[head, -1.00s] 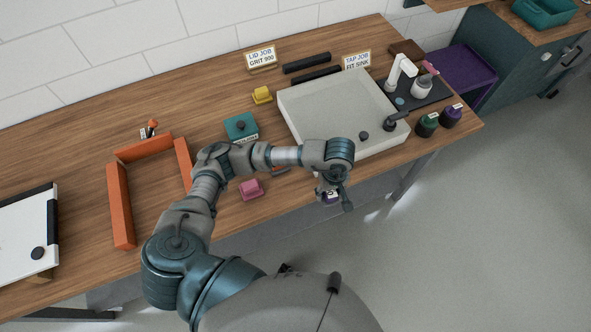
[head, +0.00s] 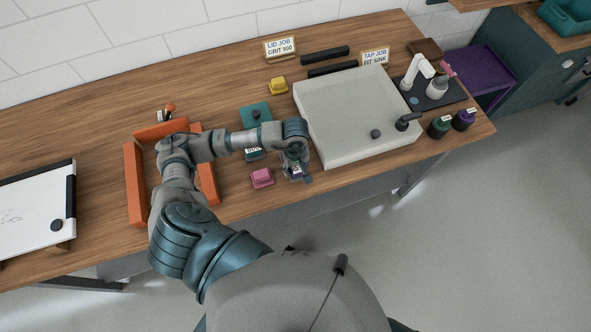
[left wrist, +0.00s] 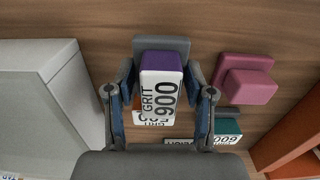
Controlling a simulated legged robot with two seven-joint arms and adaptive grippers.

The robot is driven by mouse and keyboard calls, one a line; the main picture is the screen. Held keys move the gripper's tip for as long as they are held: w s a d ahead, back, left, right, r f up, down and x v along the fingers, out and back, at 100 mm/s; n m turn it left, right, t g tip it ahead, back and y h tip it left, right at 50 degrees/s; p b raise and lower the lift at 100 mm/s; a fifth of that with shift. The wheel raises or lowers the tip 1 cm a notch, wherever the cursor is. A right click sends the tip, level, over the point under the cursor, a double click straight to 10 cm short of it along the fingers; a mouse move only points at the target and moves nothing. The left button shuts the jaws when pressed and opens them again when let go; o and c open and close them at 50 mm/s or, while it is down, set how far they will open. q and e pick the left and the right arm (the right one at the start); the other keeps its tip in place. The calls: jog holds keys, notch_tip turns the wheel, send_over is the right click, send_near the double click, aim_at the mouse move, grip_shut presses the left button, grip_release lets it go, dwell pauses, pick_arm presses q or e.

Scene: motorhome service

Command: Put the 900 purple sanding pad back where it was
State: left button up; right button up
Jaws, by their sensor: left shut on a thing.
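My left gripper (head: 296,174) is at the table's front edge, between the pink pad (head: 262,178) and the pale sink unit. In the left wrist view my left gripper (left wrist: 161,88) is shut on the purple sanding pad (left wrist: 162,61), whose white label reads GRIT 900. A grey block shows just beyond it; I cannot tell whether they touch. The arm mostly hides the pad in the head view. The pink pad (left wrist: 248,82) lies beside it in the left wrist view, with a teal pad (left wrist: 228,128) and a partly hidden orange pad nearer. My right gripper is out of view.
The pale sink unit (head: 350,105) stands close right of the gripper. The orange frame (head: 136,185) lies left, under my arm. A teal box (head: 256,114) and yellow pad (head: 278,86) sit behind. Green and purple jars (head: 463,120) stand at the right edge.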

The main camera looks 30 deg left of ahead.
aim_at(298, 174)
pick_arm(q)
jog(key=shift+d+f+p, duration=0.15)
jog(key=shift+d+f, duration=0.05)
jog(key=shift+f, duration=0.4)
jog(key=shift+d+f+p, duration=0.15)
jog(key=shift+d+f, duration=0.05)
jog(key=shift+f, duration=0.35)
jog(key=shift+d+f, duration=0.15)
jog(key=shift+d, duration=0.15)
jog(key=shift+f, duration=0.1)
jog(key=o, duration=1.1)
jog(key=shift+a+f, duration=0.1)
jog(key=shift+a, duration=0.35)
jog(key=shift+d+r, duration=0.15)
jog(key=shift+r, duration=0.25)
notch_tip(298, 174, up, 11)
jog(key=shift+f+b, duration=0.1)
jog(key=shift+b, duration=0.7)
jog(key=shift+r, duration=0.35)
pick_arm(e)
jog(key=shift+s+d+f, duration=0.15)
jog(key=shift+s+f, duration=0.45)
